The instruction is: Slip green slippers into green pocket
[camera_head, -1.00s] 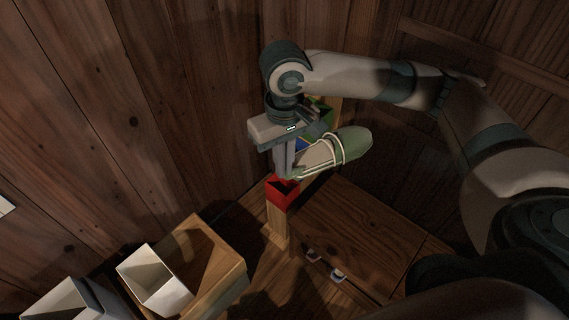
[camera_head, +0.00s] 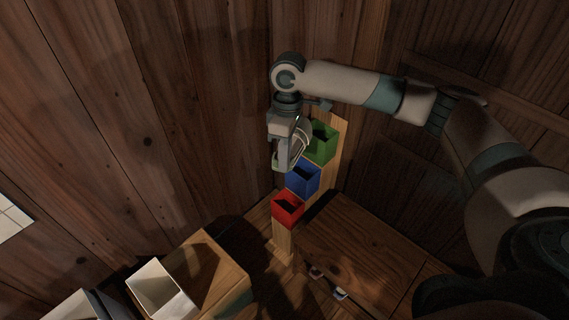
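A wooden post carries three pockets: the green pocket (camera_head: 323,144) at the top, the blue pocket (camera_head: 304,181) below it and the red pocket (camera_head: 288,209) at the bottom. My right gripper (camera_head: 284,163) hangs just left of the green pocket, above and left of the blue one. It is shut on the green slippers (camera_head: 301,138), whose pale green body and light edge show between the gripper and the green pocket. The gripper hides part of the slippers. I cannot tell whether they touch the pocket. My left gripper is out of view.
A low wooden cabinet (camera_head: 365,245) stands right of the post. A wooden box (camera_head: 222,265) and an open white box (camera_head: 160,288) stand at the lower left. Plank walls close in behind and left of the post.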

